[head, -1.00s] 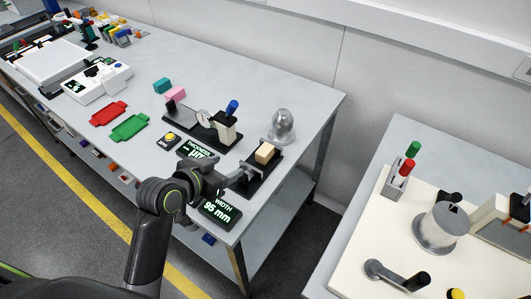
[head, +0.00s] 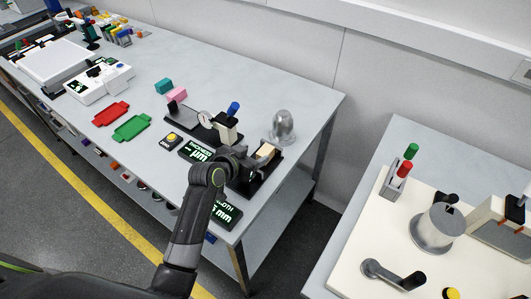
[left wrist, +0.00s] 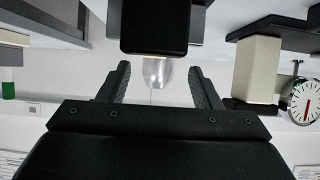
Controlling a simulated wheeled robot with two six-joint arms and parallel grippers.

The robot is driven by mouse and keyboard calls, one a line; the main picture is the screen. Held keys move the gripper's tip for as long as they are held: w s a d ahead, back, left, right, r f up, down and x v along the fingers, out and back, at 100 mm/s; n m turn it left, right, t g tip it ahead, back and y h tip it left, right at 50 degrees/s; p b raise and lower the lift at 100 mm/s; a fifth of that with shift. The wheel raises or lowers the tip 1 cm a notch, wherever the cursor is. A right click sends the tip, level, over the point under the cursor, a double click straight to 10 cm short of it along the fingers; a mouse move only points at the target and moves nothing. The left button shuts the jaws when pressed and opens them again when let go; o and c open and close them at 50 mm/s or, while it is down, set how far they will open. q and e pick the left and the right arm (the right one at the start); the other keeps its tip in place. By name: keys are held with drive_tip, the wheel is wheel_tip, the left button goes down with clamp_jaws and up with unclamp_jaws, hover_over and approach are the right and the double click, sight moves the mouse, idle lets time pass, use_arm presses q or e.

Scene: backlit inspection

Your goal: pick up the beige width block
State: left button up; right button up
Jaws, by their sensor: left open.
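The beige width block (head: 267,151) sits on the black width gauge (head: 266,178) near the right end of the table, partly hidden by my left gripper. My left gripper (head: 259,160) is at the block's near side in the head view, and contact cannot be told there. In the left wrist view the two fingers of my left gripper (left wrist: 157,85) are spread apart with nothing held between them. A black part of the gauge (left wrist: 154,28) fills the top centre there; I cannot make out the block clearly. My right gripper is not in view.
A clear dome (head: 284,126) stands just behind the gauge. The thickness gauge (head: 222,132) with a blue knob is to the left. The width display (head: 228,213) is partly behind my arm. Red (head: 111,113) and green (head: 132,127) trays lie farther left.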

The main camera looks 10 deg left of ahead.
sight(264, 151)
use_arm(q)
drive_tip(key=shift+s+d+p+x, duration=0.15)
drive_tip(key=shift+p+x, duration=0.2)
drive_tip(key=shift+x, duration=1)
drive_tip(key=shift+s+d+p+x, duration=0.1)
drive_tip(key=shift+d+p+x, duration=0.2)
drive_tip(key=shift+x, duration=1)
drive_tip(key=shift+a+f, duration=0.1)
drive_tip(key=c, duration=1.2)
